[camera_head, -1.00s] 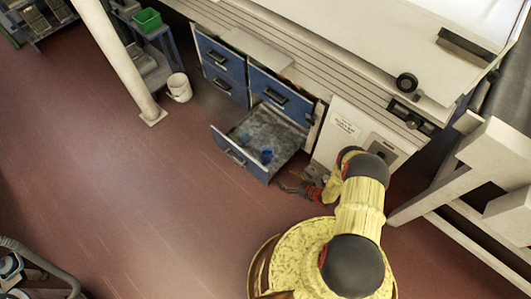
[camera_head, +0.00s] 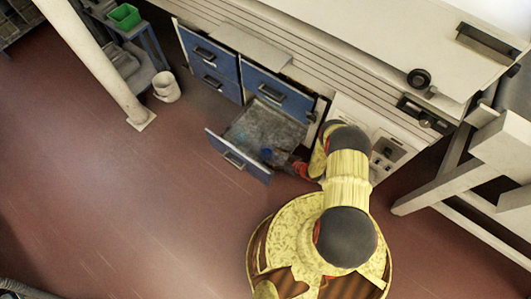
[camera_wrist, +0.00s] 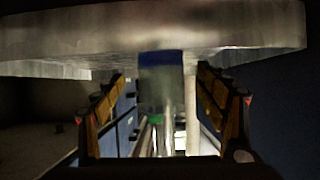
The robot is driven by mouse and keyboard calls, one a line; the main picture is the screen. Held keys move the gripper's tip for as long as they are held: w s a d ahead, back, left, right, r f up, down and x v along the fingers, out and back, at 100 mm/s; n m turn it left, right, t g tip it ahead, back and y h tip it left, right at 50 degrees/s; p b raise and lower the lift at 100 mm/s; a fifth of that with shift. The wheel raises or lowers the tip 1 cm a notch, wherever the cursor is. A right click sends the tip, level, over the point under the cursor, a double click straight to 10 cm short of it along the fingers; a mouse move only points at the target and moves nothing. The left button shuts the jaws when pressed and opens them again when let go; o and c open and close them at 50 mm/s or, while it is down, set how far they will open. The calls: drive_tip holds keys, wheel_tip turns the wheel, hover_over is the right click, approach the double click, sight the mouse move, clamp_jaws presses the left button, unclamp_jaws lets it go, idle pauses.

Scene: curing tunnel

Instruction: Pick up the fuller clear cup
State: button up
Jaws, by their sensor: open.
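A clear cup (camera_wrist: 161,90) with a blue layer at one end stands between the two fingers of my gripper (camera_wrist: 162,78) in the wrist view. The blue end meets the grey drawer floor, which is at the top of that picture. Dark gaps show between the cup and both fingers, so my gripper is open around it and not closed on it. In the head view a small blue spot of a cup (camera_head: 266,153) shows inside the open drawer (camera_head: 236,156), beside my gripper (camera_head: 296,166). A second cup cannot be made out clearly, so I cannot compare fill levels.
The open drawer has a blue front and a grey floor. Closed blue drawers (camera_head: 278,92) and a white panel (camera_head: 350,115) stand behind it. A white bucket (camera_head: 166,87) and a pale post (camera_head: 95,55) are to the left. The red floor in front is clear.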

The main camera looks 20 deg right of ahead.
drive_tip(key=b+x, duration=0.2)
drive_tip(key=x, duration=0.3)
drive_tip(key=shift+w+a+f, duration=0.1)
drive_tip(key=c, duration=0.3)
drive_tip(key=c, duration=1)
